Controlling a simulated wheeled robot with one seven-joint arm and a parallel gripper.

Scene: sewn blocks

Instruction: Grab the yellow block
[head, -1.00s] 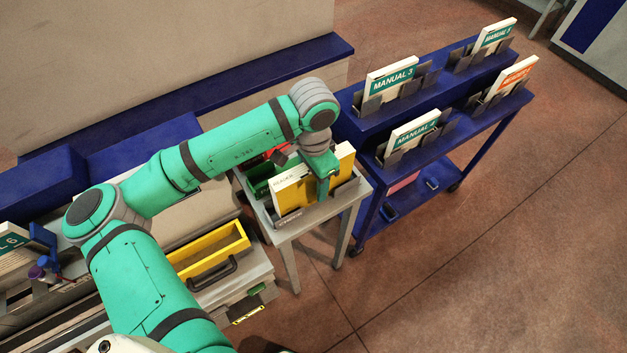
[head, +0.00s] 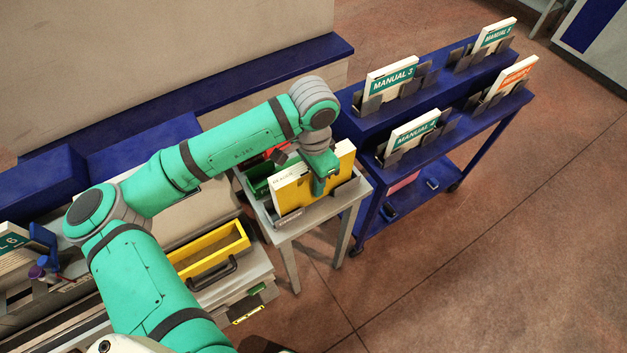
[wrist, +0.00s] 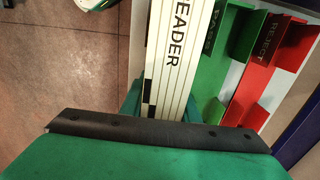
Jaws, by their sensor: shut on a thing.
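The yellow block (head: 292,195) looks like a thick book with yellow covers and a white edge. It stands upright in a grey tray (head: 318,212) on a small grey stand. In the wrist view its white lettered edge, partly reading "EADER" (wrist: 178,65), runs up from between my fingers. My gripper (head: 321,181) is over the block's top edge, toward its right part, and is shut on it. One green finger shows against the front yellow face; the fingertips are mostly hidden in the wrist view.
Beside the block are a green slot (wrist: 215,65) and a red slot (wrist: 262,85) marked REJECT. A blue cart (head: 345,122) with several manuals in holders stands close on the right. A yellow open box (head: 210,250) lies on the grey bench at left.

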